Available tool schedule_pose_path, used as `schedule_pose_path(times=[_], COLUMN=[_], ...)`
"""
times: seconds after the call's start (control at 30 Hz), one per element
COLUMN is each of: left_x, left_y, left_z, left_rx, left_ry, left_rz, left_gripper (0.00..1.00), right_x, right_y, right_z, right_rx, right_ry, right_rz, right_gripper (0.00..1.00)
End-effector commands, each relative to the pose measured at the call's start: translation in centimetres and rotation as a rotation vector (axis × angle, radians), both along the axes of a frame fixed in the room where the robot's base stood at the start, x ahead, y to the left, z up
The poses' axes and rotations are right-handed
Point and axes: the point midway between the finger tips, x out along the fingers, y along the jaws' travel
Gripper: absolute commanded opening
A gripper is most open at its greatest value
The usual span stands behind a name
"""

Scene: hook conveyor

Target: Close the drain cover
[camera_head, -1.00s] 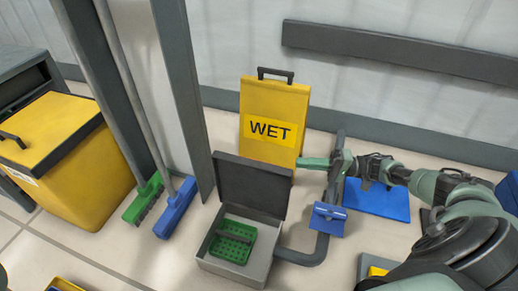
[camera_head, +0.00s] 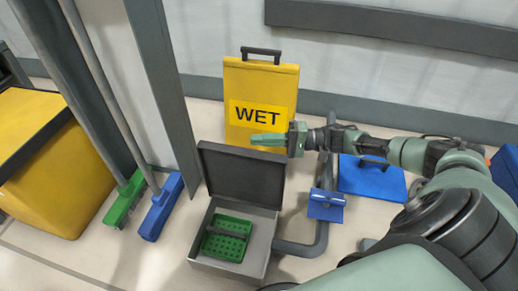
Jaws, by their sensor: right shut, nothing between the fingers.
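The drain cover is the dark grey hinged lid (camera_head: 243,176) of a grey box in the floor area. The lid stands up, leaning slightly back, so the drain box (camera_head: 262,250) is open. A green perforated basket (camera_head: 226,239) sits inside it. My right gripper (camera_head: 252,139) is shut and empty. In the picture it lies just above the lid's top edge, in front of the yellow sign, and points left. I cannot tell its exact distance from the lid. My left gripper is not in view.
A yellow WET sign (camera_head: 259,95) stands behind the lid. A grey pipe (camera_head: 318,237) with a blue piece (camera_head: 326,205) runs at the right. Green (camera_head: 124,202) and blue (camera_head: 160,208) brooms lean at the left beside a grey post. A blue case (camera_head: 371,180) lies further right.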

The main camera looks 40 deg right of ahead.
Motion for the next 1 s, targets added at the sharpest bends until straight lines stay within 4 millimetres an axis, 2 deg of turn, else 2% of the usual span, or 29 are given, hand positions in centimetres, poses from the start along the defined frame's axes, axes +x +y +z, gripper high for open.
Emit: schedule_pose_path(times=[0.23,0.67,0.87,1.0], left_x=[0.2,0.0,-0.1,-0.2], left_y=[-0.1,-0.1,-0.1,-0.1], left_z=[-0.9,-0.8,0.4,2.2], left_rx=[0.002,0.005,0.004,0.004], left_ry=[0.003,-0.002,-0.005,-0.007], left_rz=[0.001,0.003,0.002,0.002], left_gripper=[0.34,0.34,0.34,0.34], right_x=[-1.2,-1.3,-1.6,-2.2], right_y=[1.3,1.5,1.9,2.5], right_z=[-0.1,0.1,0.6,1.2], right_rx=[0.000,0.000,-0.018,-0.049], right_ry=[0.000,0.000,-0.014,-0.043], right_rz=[0.000,-0.001,0.000,0.001], right_gripper=[0.00,0.00,0.00,0.00])
